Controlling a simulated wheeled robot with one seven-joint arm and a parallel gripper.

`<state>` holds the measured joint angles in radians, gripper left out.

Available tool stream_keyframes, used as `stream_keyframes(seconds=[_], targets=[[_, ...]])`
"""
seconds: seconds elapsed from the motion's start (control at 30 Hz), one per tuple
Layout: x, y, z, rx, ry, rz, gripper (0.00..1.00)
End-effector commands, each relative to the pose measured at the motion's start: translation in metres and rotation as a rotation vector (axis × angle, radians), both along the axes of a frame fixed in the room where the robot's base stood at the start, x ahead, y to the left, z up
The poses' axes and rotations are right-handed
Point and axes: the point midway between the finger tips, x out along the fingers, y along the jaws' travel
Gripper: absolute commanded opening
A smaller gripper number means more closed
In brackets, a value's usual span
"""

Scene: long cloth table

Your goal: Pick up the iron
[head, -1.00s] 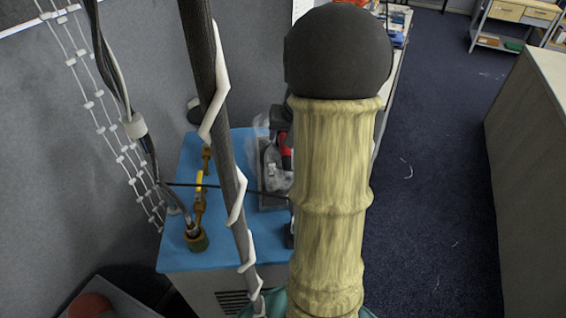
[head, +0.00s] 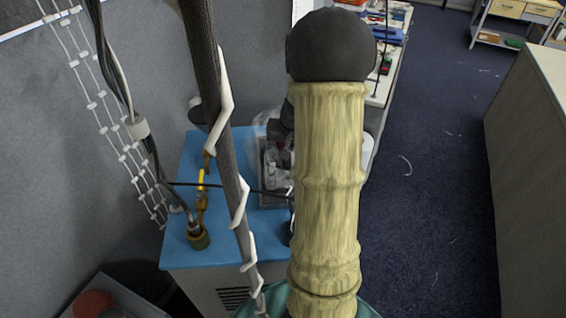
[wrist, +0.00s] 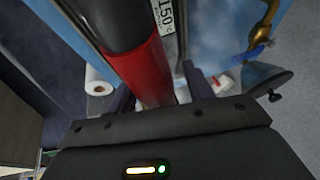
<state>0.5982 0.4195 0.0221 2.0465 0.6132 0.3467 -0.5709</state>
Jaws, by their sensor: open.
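In the wrist view a thick rounded red and black body (wrist: 150,72) runs between the fingers of my gripper (wrist: 158,88). It looks like the iron's handle, but its full shape is not visible. The fingers are open, one on each side of it; I cannot tell whether they touch it. In the head view my pale jointed arm hides most of this spot. A dark part and a grey tray-like thing (head: 268,188) with clear plastic show beside the arm on the blue cabinet top (head: 225,250).
A brass pipe with a yellow valve (head: 200,182) stands on the cabinet's left side. A dark pole and cables cross in front. A white roll (wrist: 97,82) shows in the wrist view. A cluttered bench (head: 380,85) is behind; the carpet (head: 440,190) to the right is clear.

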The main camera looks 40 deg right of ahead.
Motion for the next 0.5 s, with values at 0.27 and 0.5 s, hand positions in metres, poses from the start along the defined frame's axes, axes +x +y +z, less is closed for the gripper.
stream_keyframes(seconds=[0.27, 0.5], targets=[[-0.0001, 0.0001, 0.0001, 0.0, 0.0, 0.0, 0.51], [-0.0002, 0.0001, 0.0001, 0.0, 0.001, 0.0, 0.2]])
